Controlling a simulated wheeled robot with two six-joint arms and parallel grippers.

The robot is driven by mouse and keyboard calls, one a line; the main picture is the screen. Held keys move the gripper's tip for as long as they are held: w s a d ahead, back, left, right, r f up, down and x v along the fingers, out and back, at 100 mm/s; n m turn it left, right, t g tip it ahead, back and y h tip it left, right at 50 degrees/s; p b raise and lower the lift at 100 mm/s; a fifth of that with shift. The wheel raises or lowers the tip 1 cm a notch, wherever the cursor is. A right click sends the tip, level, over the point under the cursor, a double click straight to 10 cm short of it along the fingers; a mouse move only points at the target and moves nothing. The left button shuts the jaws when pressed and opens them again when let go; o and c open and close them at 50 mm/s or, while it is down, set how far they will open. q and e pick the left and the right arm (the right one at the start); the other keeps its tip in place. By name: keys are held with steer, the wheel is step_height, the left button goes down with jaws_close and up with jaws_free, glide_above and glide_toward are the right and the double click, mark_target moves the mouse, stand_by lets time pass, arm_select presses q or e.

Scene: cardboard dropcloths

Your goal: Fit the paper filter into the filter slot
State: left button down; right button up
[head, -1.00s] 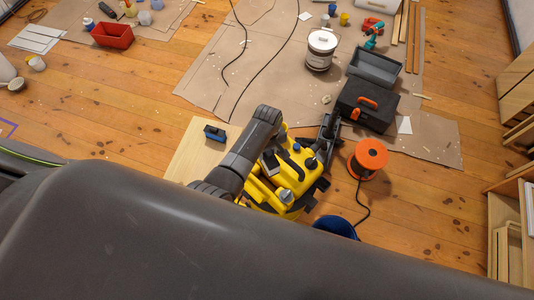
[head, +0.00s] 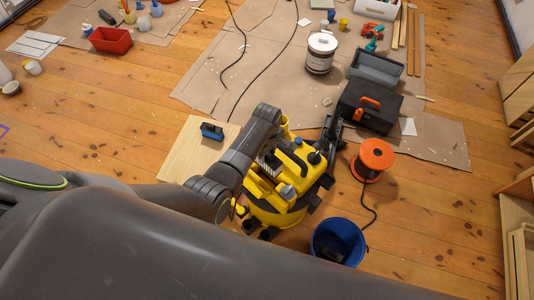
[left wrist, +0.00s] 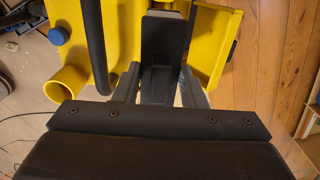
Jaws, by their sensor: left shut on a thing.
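The yellow vacuum-like machine (head: 277,212) stands on the floor. My left arm reaches over it from the left. In the left wrist view, the dark fingers of my left gripper (left wrist: 158,92) point at the yellow machine (left wrist: 125,14). A yellow flap (left wrist: 215,45) stands beside the right finger. The slot is hidden; I cannot tell whether the filter is inside it. My right gripper is not in view.
A yellow pipe stub (left wrist: 70,86) is left of the fingers. A blue bucket (head: 338,240), orange reel (head: 375,155) and black toolbox (head: 368,108) stand close to the machine. A blue-topped block (head: 212,131) lies on a wooden board (head: 188,157).

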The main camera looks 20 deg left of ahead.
mark_target(267, 162)
arm_select(q)
steer(key=shift+r+p, duration=0.15)
steer(key=shift+p, duration=0.25)
step_height(267, 162, down, 6)
steer(key=b, duration=0.4)
steer(key=shift+b, duration=0.35)
steer(key=shift+p, duration=0.7)
stand_by(1.2)
stand_by(0.3)
steer(key=shift+f+b, duration=0.4)
steer(key=shift+f, duration=0.1)
steer(key=shift+f+b, duration=2.65)
steer(key=shift+f, duration=0.6)
steer(key=c, duration=0.8)
jaws_free()
